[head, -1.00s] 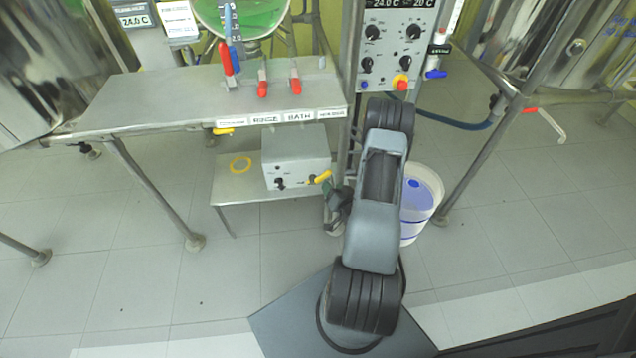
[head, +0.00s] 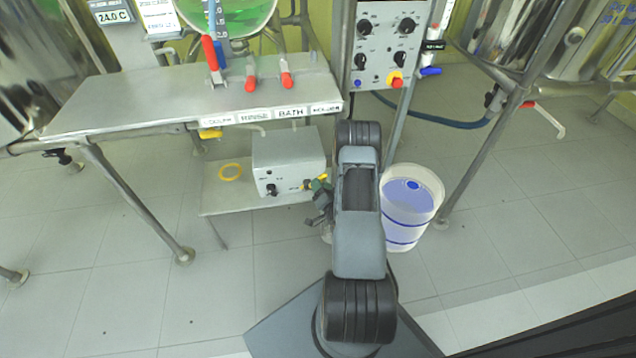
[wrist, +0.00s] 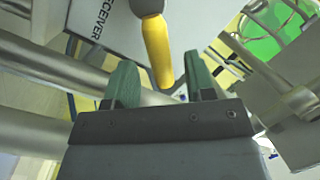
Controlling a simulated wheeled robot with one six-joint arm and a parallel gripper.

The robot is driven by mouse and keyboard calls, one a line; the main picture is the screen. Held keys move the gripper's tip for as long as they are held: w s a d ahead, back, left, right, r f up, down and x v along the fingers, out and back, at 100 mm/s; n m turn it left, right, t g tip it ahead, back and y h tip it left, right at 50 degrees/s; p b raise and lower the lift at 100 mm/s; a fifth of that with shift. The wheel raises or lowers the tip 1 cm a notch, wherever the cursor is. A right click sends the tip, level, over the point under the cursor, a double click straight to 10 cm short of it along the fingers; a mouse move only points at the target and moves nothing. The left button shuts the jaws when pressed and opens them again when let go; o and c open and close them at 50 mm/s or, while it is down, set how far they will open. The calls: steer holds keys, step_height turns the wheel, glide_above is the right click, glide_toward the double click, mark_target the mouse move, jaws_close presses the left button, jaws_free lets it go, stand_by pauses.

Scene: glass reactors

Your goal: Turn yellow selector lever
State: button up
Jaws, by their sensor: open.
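The yellow selector lever (wrist: 157,52) hangs from a dark pivot at the top of the wrist view. Its free end points into the gap between the two green fingers of my gripper (wrist: 162,84). The fingers are apart, one on each side of the lever's line, and no contact shows. In the head view the yellow lever (head: 308,185) is at the right of the front of a white box (head: 288,160). My gripper (head: 321,188) is right by it and partly covers it. A panel lettered "RECEIVER" (wrist: 92,28) is beside the lever.
The box stands on a low shelf (head: 222,198) under a steel table (head: 130,105) with red-handled valves. Another yellow handle (head: 211,134) is under the table's front edge. A white bucket (head: 425,190) stands right of my arm. Metal tubes (wrist: 60,60) run close left of my gripper.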

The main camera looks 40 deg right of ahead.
steer(key=shift+x, duration=1.65)
jaws_close()
